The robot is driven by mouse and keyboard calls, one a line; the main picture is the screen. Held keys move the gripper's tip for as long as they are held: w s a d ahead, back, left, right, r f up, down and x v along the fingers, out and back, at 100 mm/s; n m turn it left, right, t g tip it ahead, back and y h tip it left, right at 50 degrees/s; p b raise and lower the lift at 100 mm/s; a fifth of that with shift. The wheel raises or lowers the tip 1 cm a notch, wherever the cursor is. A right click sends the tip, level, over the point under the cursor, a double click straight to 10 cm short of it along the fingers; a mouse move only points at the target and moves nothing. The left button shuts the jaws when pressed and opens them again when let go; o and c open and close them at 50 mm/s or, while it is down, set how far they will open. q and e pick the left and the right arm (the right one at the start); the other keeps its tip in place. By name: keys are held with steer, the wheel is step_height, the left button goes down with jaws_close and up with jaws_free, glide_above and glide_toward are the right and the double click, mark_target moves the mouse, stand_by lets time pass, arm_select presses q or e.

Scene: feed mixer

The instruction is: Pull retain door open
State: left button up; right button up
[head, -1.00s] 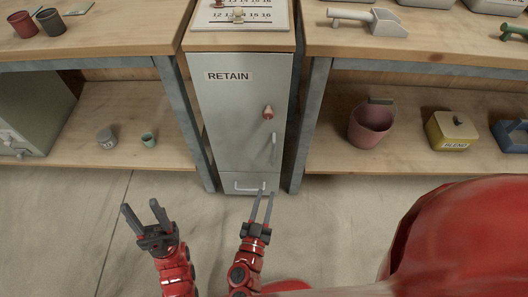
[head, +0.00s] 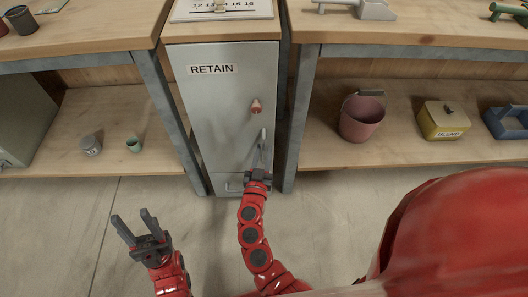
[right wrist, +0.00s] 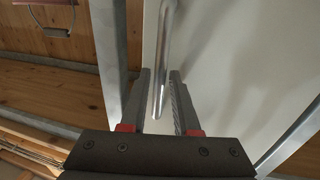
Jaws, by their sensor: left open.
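The retain door (head: 215,110) is a pale grey cabinet front labelled RETAIN, and it looks shut. Its upright metal handle (head: 263,134) is low on the right side, below a red knob (head: 256,107). My right gripper (head: 260,156) is at the handle's lower part. In the right wrist view the handle (right wrist: 165,50) runs down between the two fingers of my open right gripper (right wrist: 160,78), with narrow gaps and no clear grip. My left gripper (head: 134,217) is open and empty above the floor, left of the cabinet and away from it.
The floor (head: 70,225) in front is clear.

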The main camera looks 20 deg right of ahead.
steer(key=shift+w+d, duration=0.2)
steer(key=shift+w, duration=0.15)
jaws_close()
stand_by(1.2)
